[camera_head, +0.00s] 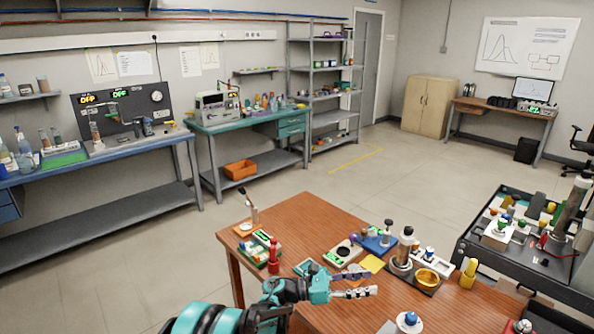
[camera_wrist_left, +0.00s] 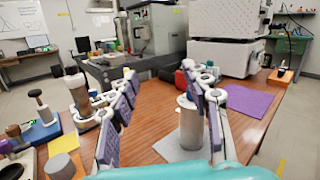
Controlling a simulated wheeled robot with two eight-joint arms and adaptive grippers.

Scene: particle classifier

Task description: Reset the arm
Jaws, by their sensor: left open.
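My left gripper (camera_head: 370,283) is teal with grey fingers, and its arm enters from the bottom of the head view. It is over the near part of the brown wooden table (camera_head: 305,215). In the left wrist view the two purple-padded fingers of the left gripper (camera_wrist_left: 160,88) stand apart with nothing between their tips. A grey metal cylinder (camera_wrist_left: 190,125) stands on a grey mat beyond the right finger, which partly covers it. My right gripper is not in view.
On the table are a red bottle (camera_head: 273,258), a yellow bowl (camera_head: 427,278), a yellow bottle (camera_head: 469,273) and a tall cylinder (camera_head: 403,248). A dark cart (camera_head: 480,243) with items stands at the right. A purple mat (camera_wrist_left: 243,100) lies clear. Open floor lies behind the table.

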